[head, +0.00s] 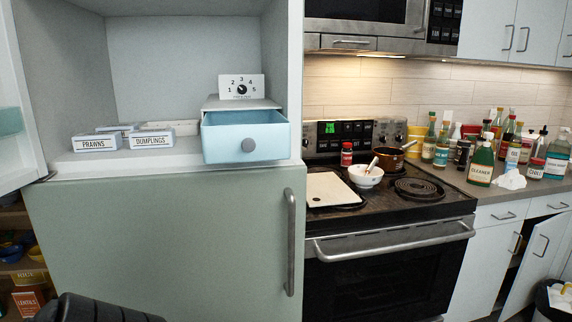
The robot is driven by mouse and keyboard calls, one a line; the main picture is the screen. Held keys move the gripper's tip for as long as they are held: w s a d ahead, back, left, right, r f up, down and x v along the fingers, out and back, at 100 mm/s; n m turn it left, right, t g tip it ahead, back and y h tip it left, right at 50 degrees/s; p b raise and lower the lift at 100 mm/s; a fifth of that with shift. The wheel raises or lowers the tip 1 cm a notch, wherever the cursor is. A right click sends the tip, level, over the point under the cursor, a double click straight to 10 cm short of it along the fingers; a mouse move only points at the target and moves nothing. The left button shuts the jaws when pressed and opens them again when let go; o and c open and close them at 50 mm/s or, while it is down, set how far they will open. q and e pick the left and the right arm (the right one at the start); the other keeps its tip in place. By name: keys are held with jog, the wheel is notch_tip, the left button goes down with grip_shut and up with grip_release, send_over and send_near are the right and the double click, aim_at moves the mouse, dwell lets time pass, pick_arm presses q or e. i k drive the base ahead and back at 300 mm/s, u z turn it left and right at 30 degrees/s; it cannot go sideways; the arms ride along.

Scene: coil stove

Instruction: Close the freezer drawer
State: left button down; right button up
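The freezer drawer (222,144) is a small light-blue box with a round grey knob (248,145) on its front. It is pulled out toward me from its pale housing (240,103), at the right side of the open freezer compartment (180,45). Its front overhangs the compartment's front edge. The inside of the drawer shows blue and looks empty from here, but its floor is partly hidden by the front panel. A dial plate (242,88) numbered 1 to 5 is above the housing. Neither of my grippers is in view.
Boxes labelled prawns (96,143) and dumplings (153,140) lie left of the drawer. The open freezer door (14,110) stands at the left edge. A closed lower door (160,250) has a vertical handle (291,240). The stove (390,215) stands to the right.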

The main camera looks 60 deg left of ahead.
aim_at(228, 137)
jog(key=i, duration=1.3)
jog(key=u, duration=2.2)
